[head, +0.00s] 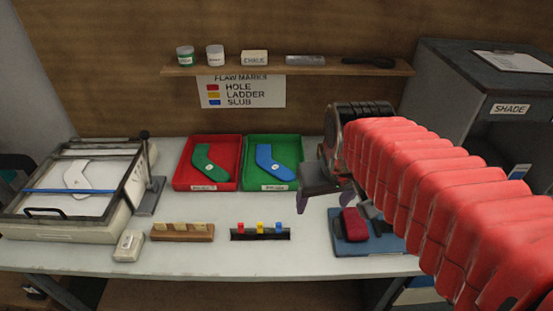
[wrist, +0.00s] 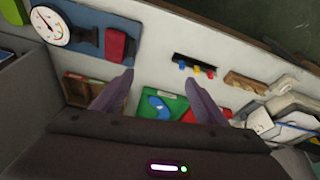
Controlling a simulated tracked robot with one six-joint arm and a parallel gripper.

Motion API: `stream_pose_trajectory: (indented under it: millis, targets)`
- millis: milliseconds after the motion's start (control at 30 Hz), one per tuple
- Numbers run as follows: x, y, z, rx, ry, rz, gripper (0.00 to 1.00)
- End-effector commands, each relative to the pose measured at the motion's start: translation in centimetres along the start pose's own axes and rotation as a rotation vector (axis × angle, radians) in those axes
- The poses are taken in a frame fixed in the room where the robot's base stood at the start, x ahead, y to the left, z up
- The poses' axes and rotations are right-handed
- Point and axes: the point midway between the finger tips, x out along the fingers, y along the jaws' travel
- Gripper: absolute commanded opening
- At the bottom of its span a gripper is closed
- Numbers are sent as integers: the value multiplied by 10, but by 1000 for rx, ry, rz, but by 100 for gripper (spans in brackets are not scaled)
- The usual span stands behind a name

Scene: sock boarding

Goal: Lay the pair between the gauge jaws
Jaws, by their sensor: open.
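A dark red, rounded bundle (head: 354,224) lies on the blue gauge base (head: 382,246) at the right of the table. It also shows in the wrist view (wrist: 116,45), beside the round white gauge dial (wrist: 50,25). I cannot tell whether this bundle is the pair, and the jaws are not clear. My gripper (head: 328,200) is open, with nothing seen between its fingers. It hangs above the table, behind the gauge base and right of the green tray. In the wrist view my fingers (wrist: 159,78) are spread, with the gauge beyond and to their left.
A green tray (head: 258,146) holds a blue sock; a red tray (head: 191,162) holds a green sock. A hinged frame (head: 27,229) with a white sock stands left. A peg rack (head: 245,236) and wooden block (head: 176,238) sit in front. A grey cabinet (head: 451,67) stands right.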

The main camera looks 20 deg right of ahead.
Motion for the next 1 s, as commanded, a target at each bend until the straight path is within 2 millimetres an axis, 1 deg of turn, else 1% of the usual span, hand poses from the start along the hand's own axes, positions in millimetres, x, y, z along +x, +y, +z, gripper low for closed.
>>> stream_pose_trajectory:
  millis: [33,200,400,567,1000]
  targets:
    - [-6,-8,6,-14,26,-6,66]
    - [-19,-31,27,-45,95,-29,66]
    - [-27,-48,46,-69,156,-55,66]
    - [-28,-51,51,-72,168,-61,66]
    - [-28,-51,50,-72,167,-60,66]
